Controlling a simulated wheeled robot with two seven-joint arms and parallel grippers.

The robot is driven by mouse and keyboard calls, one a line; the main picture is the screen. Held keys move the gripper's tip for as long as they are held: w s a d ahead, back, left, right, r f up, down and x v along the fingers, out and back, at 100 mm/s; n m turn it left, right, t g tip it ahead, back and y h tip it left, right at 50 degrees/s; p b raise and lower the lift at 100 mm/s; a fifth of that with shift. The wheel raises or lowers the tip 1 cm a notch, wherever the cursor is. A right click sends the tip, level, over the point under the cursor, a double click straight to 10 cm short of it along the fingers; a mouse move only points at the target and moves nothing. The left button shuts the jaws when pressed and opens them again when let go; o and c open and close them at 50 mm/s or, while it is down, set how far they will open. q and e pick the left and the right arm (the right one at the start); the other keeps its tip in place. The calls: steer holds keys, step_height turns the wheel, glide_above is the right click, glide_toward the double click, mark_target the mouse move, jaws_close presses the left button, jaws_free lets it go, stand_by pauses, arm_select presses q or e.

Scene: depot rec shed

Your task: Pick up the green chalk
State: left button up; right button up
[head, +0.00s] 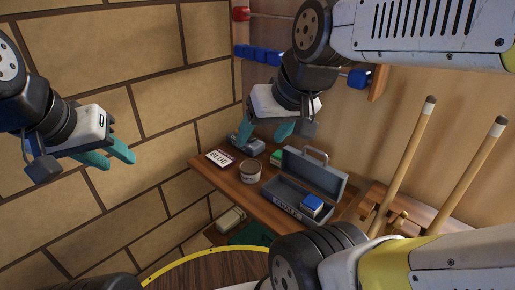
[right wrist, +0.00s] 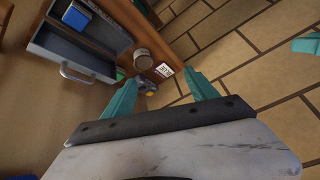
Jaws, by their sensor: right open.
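The green chalk (head: 276,157) is a small green block on the wooden shelf, behind the open grey toolbox (head: 285,203) and partly hidden by its raised lid. In the right wrist view a bit of the green chalk (right wrist: 120,74) shows beside the toolbox, near the left finger. My right gripper (head: 267,138) is open and empty, above the shelf and to the upper left of the chalk in the head view. Its spread teal fingers (right wrist: 163,88) also show in the right wrist view. My left gripper (head: 121,164) hangs in front of the brick wall, far from the chalk, its fingers apart and empty.
A blue block (head: 312,205) sits in the toolbox. A round tin (head: 250,172), a card reading BLUE (head: 219,158) and a grey device (head: 247,146) share the shelf (head: 235,183). Two cues (head: 403,160) stand at the right. Blue blocks (head: 260,54) line a wall rack.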

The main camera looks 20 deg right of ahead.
steer(key=shift+w+d+n, duration=0.55)
steer(key=shift+w+n, duration=0.6)
steer(key=shift+n, duration=0.05)
steer(key=n+g+h, duration=0.3)
steer(key=n+g, duration=0.2)
steer(key=n, duration=1.5)
glide_toward(279, 154)
steer(key=shift+w+a+f, duration=0.15)
steer(key=shift+w+a, duration=0.05)
steer(key=shift+w, duration=0.05)
steer(key=shift+w+d+f+n+g, duration=0.15)
steer(key=shift+d+f+n+g, duration=0.15)
steer(key=shift+f+n, duration=0.15)
steer(key=f, duration=0.7)
steer(key=shift+w+d+f, duration=0.15)
steer(key=shift+d+f, duration=0.05)
steer(key=shift+d, duration=0.1)
jaws_close()
